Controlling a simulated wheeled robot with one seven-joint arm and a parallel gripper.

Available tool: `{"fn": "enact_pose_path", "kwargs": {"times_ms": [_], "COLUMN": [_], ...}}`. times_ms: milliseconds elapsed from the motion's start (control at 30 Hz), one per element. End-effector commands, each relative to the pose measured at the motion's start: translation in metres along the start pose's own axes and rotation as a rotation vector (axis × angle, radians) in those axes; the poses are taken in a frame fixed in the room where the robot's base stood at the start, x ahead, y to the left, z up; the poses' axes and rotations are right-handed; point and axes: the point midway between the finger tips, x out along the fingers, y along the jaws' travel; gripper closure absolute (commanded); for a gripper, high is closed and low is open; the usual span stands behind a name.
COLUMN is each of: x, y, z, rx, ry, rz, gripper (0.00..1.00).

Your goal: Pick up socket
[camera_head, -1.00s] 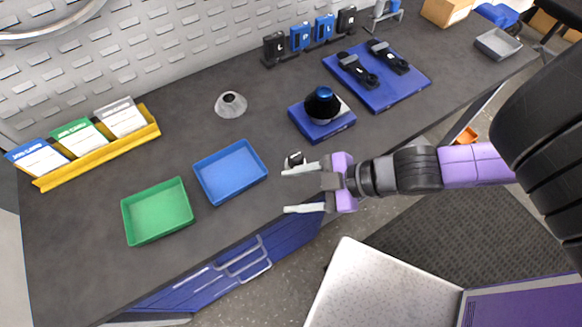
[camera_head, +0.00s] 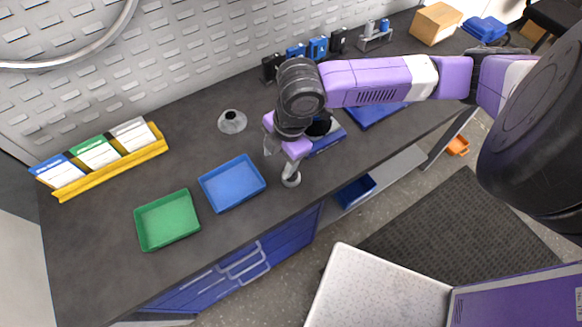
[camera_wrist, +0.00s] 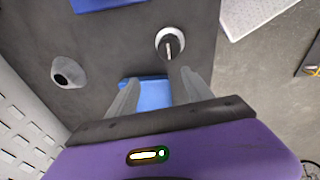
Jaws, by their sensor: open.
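A small light-grey round part with a dark centre, which I take to be the socket (camera_head: 291,179), stands on the dark bench near its front edge. In the wrist view the socket (camera_wrist: 169,42) shows as a pale ring with a dark pin-like middle, ahead of and slightly right of the fingers. My gripper (camera_head: 280,158) points down over the bench, its near finger overlapping the socket in the head view. In the wrist view my gripper (camera_wrist: 160,78) is open with nothing held between its fingers. I cannot tell the height gap to the socket.
A blue tray (camera_head: 204,183) and a green tray (camera_head: 140,228) lie to the left. A grey cone (camera_head: 232,121) stands behind. A blue base (camera_head: 330,141) with a dark dome is close on the right, partly hidden by my arm.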

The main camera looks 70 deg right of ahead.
Motion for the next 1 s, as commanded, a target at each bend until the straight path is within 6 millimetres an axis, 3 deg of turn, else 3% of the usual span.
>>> {"fn": "enact_pose_path", "kwargs": {"times_ms": [133,300,1000], "x": [-0.014,-0.015,0.057], "y": [-0.009,-0.015,-0.023], "z": [0.012,0.019,0.033], "rx": [-0.064,-0.091,-0.090], "ry": [-0.087,-0.122,-0.122], "rz": [-0.101,-0.147,-0.146], "gripper": [0.41,0.41,0.41]}}
